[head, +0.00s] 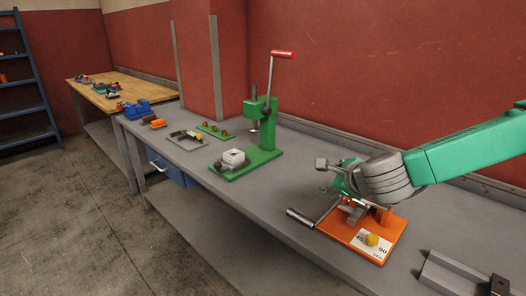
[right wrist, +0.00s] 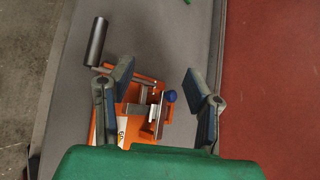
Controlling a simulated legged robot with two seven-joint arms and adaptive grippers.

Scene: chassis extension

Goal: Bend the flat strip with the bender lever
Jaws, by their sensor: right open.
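My right gripper (head: 334,178) is open above the back of the bender. In the right wrist view its two fingers (right wrist: 160,78) stand apart with nothing between the tips; the lever handle (right wrist: 96,41) is beyond the left finger, and the orange base (right wrist: 108,128) lies below. I cannot clearly pick out the flat strip among the bender's metal parts. My left gripper is out of view.
A green press (head: 262,158) with a red-tipped lever stands left of the bender. A grey metal channel (head: 448,274) and a dark block lie at the right front. Small fixtures (head: 186,139) sit farther left. Bench between press and bender is clear; a red wall stands behind.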

